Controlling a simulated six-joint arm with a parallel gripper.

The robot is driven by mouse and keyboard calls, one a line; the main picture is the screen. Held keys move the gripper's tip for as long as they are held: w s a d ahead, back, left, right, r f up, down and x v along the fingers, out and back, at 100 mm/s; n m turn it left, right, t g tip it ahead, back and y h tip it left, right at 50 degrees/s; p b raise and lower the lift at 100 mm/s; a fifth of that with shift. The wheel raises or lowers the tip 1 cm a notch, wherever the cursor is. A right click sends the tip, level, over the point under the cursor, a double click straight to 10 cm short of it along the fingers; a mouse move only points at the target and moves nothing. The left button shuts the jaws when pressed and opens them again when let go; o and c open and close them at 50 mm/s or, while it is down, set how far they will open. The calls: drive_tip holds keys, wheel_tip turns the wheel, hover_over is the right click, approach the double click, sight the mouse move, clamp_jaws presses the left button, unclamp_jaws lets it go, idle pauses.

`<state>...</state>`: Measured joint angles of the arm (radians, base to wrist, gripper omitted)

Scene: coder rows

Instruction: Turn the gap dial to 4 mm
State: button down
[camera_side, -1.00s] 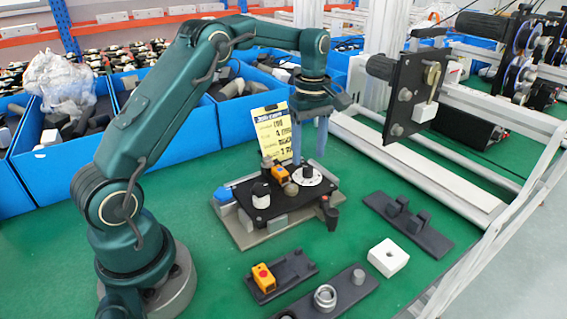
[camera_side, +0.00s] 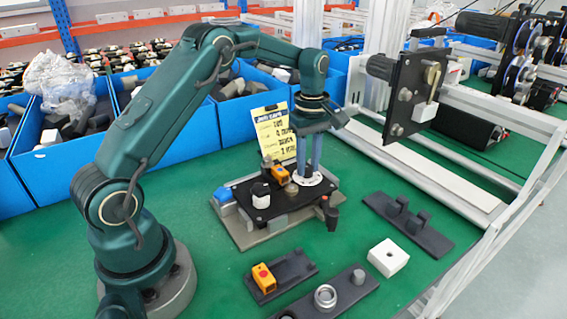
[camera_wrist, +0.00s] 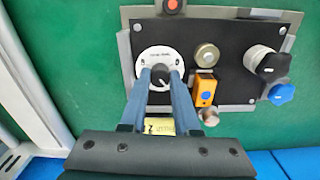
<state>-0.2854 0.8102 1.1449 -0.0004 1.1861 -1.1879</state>
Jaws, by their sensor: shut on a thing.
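The gap dial is a white disc (camera_wrist: 150,57) with a black knob (camera_wrist: 160,76) at its middle. In the wrist view the two blue fingers of my gripper (camera_wrist: 160,74) stand on either side of the knob, shut on it. In the side view my gripper (camera_side: 308,174) points straight down onto the white dial (camera_side: 325,181) at the back right of the black panel (camera_side: 262,212); the fingers hide the knob there. Small marks ring the disc, but they are too small to read, so the setting cannot be told.
The panel also carries an orange block (camera_wrist: 204,88), a brass knob (camera_wrist: 207,55) and a blue knob (camera_wrist: 281,93). A yellow card (camera_side: 275,130) stands behind it. A white block (camera_side: 388,257) and dark trays (camera_side: 408,225) lie to the right and front on the green table.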

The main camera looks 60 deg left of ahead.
drive_tip(key=m, duration=0.7)
drive_tip(key=shift+m, duration=0.4)
drive_tip(key=m, duration=0.4)
drive_tip(key=shift+m, duration=1.9)
drive_tip(key=shift+r, duration=0.1)
drive_tip(key=c, duration=0.6)
unclamp_jaws()
drive_tip(key=shift+c, duration=0.2)
